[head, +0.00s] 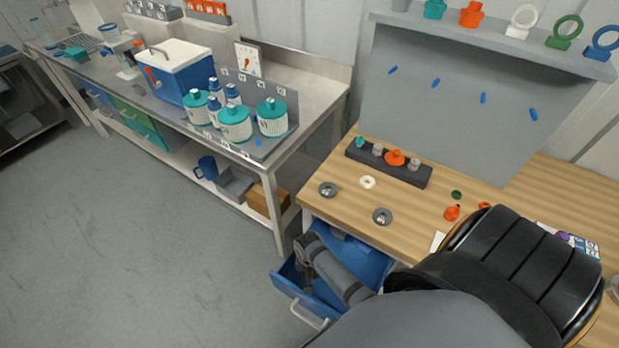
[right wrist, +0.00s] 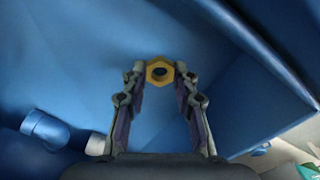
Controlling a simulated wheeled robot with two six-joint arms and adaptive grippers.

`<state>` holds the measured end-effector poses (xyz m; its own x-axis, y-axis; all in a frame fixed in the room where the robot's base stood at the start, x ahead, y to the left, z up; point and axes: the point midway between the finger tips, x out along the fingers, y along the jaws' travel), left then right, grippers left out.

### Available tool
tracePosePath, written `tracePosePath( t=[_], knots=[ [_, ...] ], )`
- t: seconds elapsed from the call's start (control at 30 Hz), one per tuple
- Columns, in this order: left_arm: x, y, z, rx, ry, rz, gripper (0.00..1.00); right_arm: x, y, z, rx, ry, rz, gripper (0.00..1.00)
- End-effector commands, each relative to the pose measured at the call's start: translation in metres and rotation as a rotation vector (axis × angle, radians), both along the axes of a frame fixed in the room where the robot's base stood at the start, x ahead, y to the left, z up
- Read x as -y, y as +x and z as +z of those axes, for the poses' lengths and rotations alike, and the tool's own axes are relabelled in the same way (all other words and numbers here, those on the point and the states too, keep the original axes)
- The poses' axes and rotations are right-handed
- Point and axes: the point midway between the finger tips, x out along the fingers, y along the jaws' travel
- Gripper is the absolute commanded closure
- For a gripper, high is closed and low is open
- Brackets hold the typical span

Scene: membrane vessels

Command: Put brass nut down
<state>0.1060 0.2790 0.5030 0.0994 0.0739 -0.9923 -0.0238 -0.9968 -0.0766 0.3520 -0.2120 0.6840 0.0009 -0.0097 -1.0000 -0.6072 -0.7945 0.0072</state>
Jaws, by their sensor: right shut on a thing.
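The brass nut (right wrist: 149,74) is a small yellow hexagonal ring. In the right wrist view it sits between the fingertips of my right gripper (right wrist: 160,75), which is shut on it. Blue walls and a blue floor surround it. In the head view my right gripper (head: 305,252) points down at the open blue drawer (head: 286,283) under the front of the wooden bench. The nut is hidden in the head view. How high it is above the drawer floor I cannot tell. My left gripper is not in view.
A blue elbow pipe (right wrist: 45,128) and a white fitting (right wrist: 97,144) lie at the left in the right wrist view. The wooden bench (head: 335,212) carries a dark rack (head: 425,182), grey rings and orange parts. A steel bench (head: 325,100) with teal-capped vessels stands at left.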

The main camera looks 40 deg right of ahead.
Motion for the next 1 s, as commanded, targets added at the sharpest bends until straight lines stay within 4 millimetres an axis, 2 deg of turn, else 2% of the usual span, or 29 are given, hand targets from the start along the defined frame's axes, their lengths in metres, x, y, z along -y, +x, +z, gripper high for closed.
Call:
tracePosePath(
  t=[0.2,0.23,0.4,0.67,0.77,0.87,1.0],
  knots=[
    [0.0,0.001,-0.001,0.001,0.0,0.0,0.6,0.0,0.0,-0.002,0.0,0.0,0.0,1.0],
    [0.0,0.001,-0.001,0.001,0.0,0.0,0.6,0.0,0.0,-0.002,0.0,0.0,0.0,0.7],
    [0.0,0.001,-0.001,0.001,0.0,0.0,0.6,0.0,0.0,-0.002,0.0,0.0,0.0,0.49],
    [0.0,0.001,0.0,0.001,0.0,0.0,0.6,0.0,0.0,-0.001,0.0,0.0,0.0,0.49],
    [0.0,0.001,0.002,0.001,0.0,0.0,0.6,0.0,0.0,0.006,0.001,0.0,0.0,0.49],
    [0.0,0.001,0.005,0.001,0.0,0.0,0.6,0.0,0.0,0.024,0.004,0.0,0.0,0.49],
    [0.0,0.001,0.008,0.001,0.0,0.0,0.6,0.0,0.0,0.059,0.005,0.0,0.0,0.49]
  ],
)
